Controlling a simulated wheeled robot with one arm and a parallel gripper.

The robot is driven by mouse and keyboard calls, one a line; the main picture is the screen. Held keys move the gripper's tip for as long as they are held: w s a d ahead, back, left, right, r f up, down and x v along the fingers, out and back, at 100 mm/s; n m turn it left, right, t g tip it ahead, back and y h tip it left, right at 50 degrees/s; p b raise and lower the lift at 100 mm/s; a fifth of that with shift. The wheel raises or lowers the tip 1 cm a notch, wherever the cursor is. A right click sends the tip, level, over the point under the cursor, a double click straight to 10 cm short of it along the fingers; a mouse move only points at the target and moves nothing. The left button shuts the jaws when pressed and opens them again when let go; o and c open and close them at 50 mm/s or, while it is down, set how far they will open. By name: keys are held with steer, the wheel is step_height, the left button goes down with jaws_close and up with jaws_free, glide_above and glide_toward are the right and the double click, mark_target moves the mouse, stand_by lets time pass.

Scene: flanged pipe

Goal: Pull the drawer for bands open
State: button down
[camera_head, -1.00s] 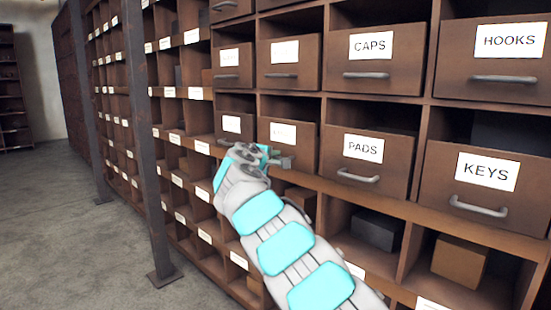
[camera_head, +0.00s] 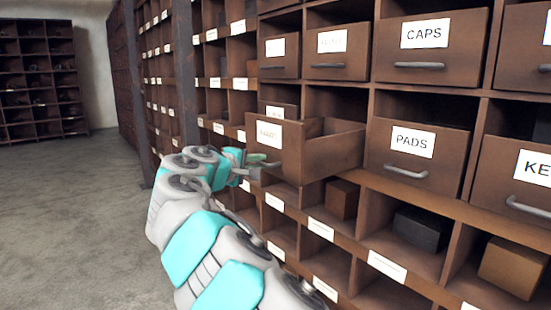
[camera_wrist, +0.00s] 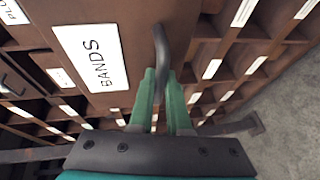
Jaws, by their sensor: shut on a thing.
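The bands drawer (camera_head: 325,152) stands pulled out of the shelf, left of the PADS drawer, with its inside showing from above in the head view. Its label reads BANDS in the wrist view (camera_wrist: 92,60); in the head view the label is blurred. My gripper (camera_head: 258,167) is at the drawer's front, and in the wrist view its green fingers (camera_wrist: 160,92) are shut on the grey drawer handle (camera_wrist: 161,50). In the head view the handle is mostly hidden by my gripper.
The PADS drawer (camera_head: 418,150) and CAPS drawer (camera_head: 430,48) are shut to the right. Open cubbies below hold a brown block (camera_head: 342,198) and a dark block (camera_head: 421,230). A dark post (camera_head: 184,75) stands at the left. The floor (camera_head: 70,210) at left is clear.

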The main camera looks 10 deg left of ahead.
steer(key=shift+s+a, duration=0.45)
steer(key=shift+s, duration=0.15)
steer(key=c, duration=1.2)
jaws_free()
steer(key=shift+o, duration=0.2)
steer(key=v, duration=0.7)
steer(key=shift+s, duration=0.4)
steer(key=shift+a+r, duration=0.1)
